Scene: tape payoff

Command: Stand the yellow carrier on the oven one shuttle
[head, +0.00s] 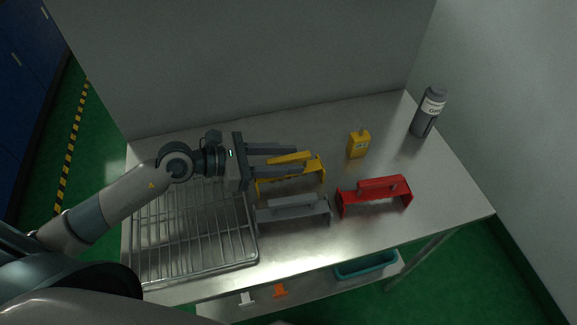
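The yellow carrier (309,178) stands on the metal table, right of the wire rack and behind the grey carrier. It has a raised bar handle on top. My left gripper (299,159) reaches in from the left with its two fingers apart. The carrier's handle shows between the fingers, with a visible gap; I cannot tell whether either finger touches it. The left part of the carrier is partly hidden by the gripper. A wire rack (197,235) lies empty at the table's left; no label marks it as the oven one shuttle. My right gripper is not in view.
A grey carrier (293,212) stands just in front of the yellow one, a red carrier (375,196) to the right. A small yellow container (358,145) and a grey bottle (427,113) stand behind. A teal bin (366,265) sits on the lower shelf. The table's right front is clear.

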